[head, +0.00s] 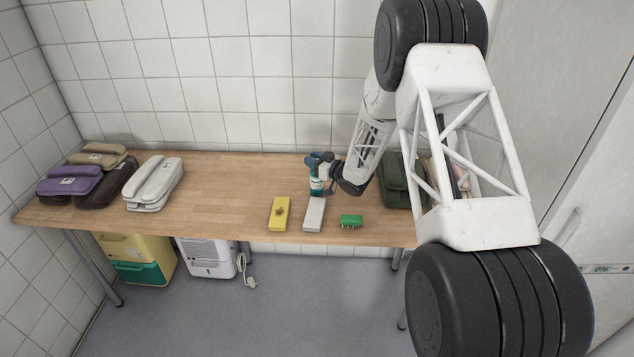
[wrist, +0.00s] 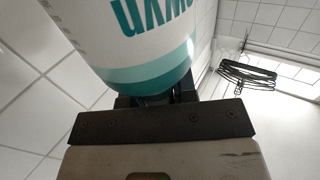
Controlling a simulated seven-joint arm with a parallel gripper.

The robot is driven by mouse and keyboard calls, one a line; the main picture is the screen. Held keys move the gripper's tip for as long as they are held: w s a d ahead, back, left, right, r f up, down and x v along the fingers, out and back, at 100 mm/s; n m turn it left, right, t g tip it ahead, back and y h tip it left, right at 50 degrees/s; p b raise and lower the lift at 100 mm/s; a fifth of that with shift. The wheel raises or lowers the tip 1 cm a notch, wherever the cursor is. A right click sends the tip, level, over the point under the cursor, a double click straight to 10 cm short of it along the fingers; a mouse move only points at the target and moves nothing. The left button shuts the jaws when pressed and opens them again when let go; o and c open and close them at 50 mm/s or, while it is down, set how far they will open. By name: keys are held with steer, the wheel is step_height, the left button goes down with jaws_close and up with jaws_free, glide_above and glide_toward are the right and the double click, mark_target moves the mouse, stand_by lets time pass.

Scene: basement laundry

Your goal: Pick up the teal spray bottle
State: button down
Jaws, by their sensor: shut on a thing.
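The teal spray bottle (head: 316,186) is at the table's right-of-middle part in the head view, with a dark blue head and a white and teal body. Its white and teal body (wrist: 150,45) fills the upper middle of the wrist view, close to the camera. My gripper (head: 328,174) reaches it from the right and is shut on it. The fingers are mostly hidden behind the bottle in the wrist view. I cannot tell whether the bottle's base touches the table.
On the wooden table (head: 225,185), a yellow block (head: 279,213), a white box (head: 314,214) and a green brush (head: 351,221) lie in front of the bottle. The table's middle left is clear.

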steer(key=shift+r, duration=0.1)
stand_by(0.3)
steer(key=shift+r, duration=1.8)
steer(key=shift+s+d, duration=0.2)
steer(key=shift+s, duration=0.45)
steer(key=s+d+r, duration=0.1)
steer(key=s+d, duration=0.2)
steer(key=s, duration=1.1)
steer(key=shift+d, duration=0.35)
steer(key=shift+r, duration=0.1)
